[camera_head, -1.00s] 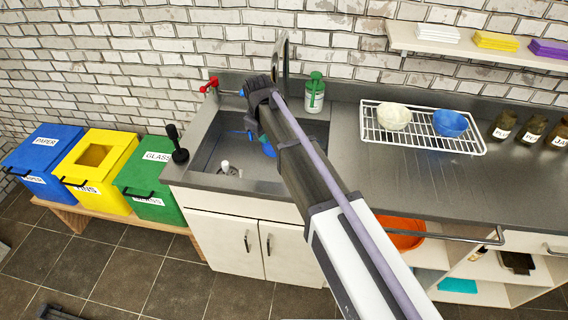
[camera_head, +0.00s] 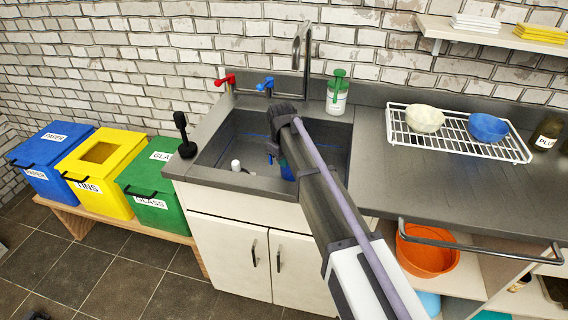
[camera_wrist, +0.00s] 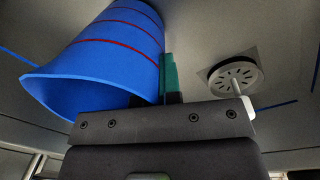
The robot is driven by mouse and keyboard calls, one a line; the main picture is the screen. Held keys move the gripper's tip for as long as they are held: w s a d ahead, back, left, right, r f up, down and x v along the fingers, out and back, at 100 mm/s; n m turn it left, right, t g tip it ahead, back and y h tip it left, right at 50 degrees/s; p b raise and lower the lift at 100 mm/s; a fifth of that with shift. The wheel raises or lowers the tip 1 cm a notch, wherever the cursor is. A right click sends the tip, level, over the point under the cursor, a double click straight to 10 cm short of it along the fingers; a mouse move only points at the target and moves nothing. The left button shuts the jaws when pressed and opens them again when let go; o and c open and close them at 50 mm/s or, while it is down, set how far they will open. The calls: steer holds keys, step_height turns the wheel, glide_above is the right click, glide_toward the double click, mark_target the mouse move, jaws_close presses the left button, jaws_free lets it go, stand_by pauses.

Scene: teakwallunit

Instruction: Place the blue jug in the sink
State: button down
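The blue jug (camera_wrist: 105,55) with thin red stripes fills the upper left of the wrist view, its wide rim towards the camera. My gripper (camera_wrist: 168,80) is at the jug's side: one green-padded finger shows against it and the other is hidden by the jug. It looks shut on the jug. In the head view my gripper (camera_head: 278,152) reaches into the sink (camera_head: 222,150), and only a bit of the blue jug (camera_head: 286,172) shows beside my arm. The drain (camera_wrist: 233,76) shows in the wrist view, to the right of the jug.
A steel tap (camera_head: 303,45), red handle (camera_head: 225,80) and blue handle (camera_head: 265,84) stand behind the sink. A green-topped container (camera_head: 337,98) stands at its back right, a black plunger-like thing (camera_head: 183,135) at its left. A white rack (camera_head: 470,140) holds two bowls.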

steer(key=shift+f, duration=0.15)
steer(key=c, duration=1.3)
jaws_free()
step_height(320, 180, up, 13)
steer(key=p, duration=1.2)
steer(key=shift+s+a+f, duration=0.2)
steer(key=shift+s, duration=0.1)
steer(key=shift+f, duration=0.1)
